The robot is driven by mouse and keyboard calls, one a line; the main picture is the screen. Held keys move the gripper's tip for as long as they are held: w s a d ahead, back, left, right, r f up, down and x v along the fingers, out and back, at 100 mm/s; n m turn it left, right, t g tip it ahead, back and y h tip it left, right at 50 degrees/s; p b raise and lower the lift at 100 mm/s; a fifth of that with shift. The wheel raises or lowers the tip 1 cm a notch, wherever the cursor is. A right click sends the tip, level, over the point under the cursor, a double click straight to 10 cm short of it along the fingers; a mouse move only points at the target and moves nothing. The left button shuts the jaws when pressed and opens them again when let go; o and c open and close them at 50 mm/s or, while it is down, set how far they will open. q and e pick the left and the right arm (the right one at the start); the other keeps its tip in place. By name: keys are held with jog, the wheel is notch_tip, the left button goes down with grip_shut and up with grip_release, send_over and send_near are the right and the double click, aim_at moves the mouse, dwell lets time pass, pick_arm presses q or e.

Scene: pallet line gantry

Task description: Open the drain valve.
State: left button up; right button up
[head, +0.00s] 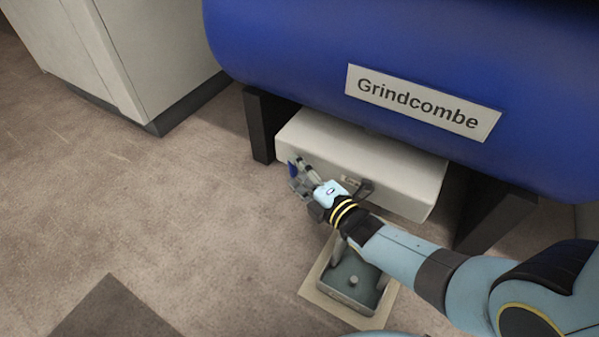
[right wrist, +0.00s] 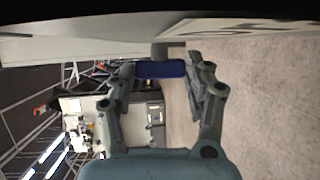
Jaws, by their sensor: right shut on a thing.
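The drain valve shows as a small blue handle (head: 292,170) at the left front of a pale box under the blue tank. In the right wrist view the blue handle (right wrist: 160,69) lies crosswise between my fingers, with a short grey stem behind it. My right gripper (head: 301,178) reaches in from the right and is shut on the handle. Its fingers hide part of the handle and most of the valve body. My left gripper is in neither view.
A large blue tank (head: 300,50) labelled Grindcombe stands on dark legs (head: 259,125). The pale box (head: 330,148) sits beneath it. A square drain basin (head: 352,282) lies in the floor below my right arm. A pale cabinet (head: 130,50) stands at the upper left. The floor to the left is clear.

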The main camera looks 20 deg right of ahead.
jog(key=shift+a+f, duration=0.1)
jog(key=shift+f, duration=0.15)
jog(key=shift+t, duration=0.4)
jog(key=shift+s+m, duration=0.1)
jog(key=shift+m, duration=0.2)
jog(key=o, duration=1.2)
jog(key=v, duration=0.7)
jog(key=shift+s+f, duration=0.1)
jog(key=shift+s, duration=0.1)
